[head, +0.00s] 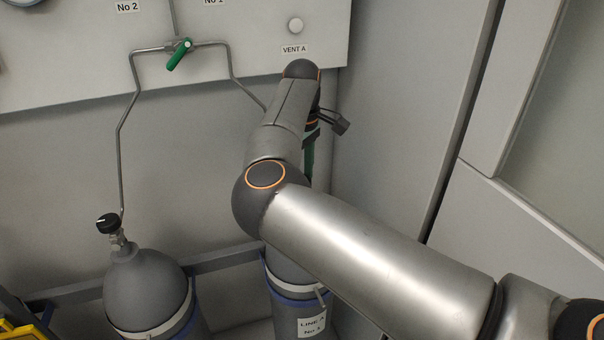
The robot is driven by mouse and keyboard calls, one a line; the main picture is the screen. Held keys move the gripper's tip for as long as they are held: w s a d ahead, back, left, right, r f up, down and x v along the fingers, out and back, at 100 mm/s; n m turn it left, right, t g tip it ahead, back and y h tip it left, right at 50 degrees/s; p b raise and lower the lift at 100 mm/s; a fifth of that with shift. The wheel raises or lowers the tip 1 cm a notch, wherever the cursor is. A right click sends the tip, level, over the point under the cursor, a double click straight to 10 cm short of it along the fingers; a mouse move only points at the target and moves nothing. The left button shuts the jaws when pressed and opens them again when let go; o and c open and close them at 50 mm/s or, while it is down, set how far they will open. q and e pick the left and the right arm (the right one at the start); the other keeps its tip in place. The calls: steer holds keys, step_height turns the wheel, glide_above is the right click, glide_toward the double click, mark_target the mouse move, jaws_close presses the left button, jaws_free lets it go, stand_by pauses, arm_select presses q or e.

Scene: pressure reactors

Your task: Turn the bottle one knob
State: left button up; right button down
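Bottle one (290,268) is a grey cylinder labelled "LINE A No 1", standing at the bottom centre. My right arm crosses in front of its top, so its neck and knob are hidden. My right arm comes in from the right and bends down at the wrist, above and in front of this bottle. Its fingertips are hidden behind the arm; only dark wrist parts and a thin green strip (309,162) show beside it, and I cannot tell what the strip belongs to. My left gripper is not in view.
A second grey bottle (146,288) with a black knob (108,223) stands at left. A grey wall is at right, and something yellow (18,329) at lower left.

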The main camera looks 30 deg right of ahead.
steer(key=n, duration=1.3)
steer(key=shift+w+n+b, duration=0.1)
steer(key=shift+n+b, duration=0.2)
steer(key=shift+b, duration=0.1)
steer(key=n, duration=0.3)
steer(key=shift+n, duration=0.3)
steer(key=n, duration=0.4)
steer(key=shift+n+b, duration=0.3)
steer(key=shift+b, duration=0.05)
steer(key=n, duration=0.3)
steer(key=shift+n, duration=0.3)
steer(key=n+b, duration=0.1)
steer(key=n, duration=0.3)
steer(key=shift+n, duration=2.1)
steer(key=shift+b, duration=0.3)
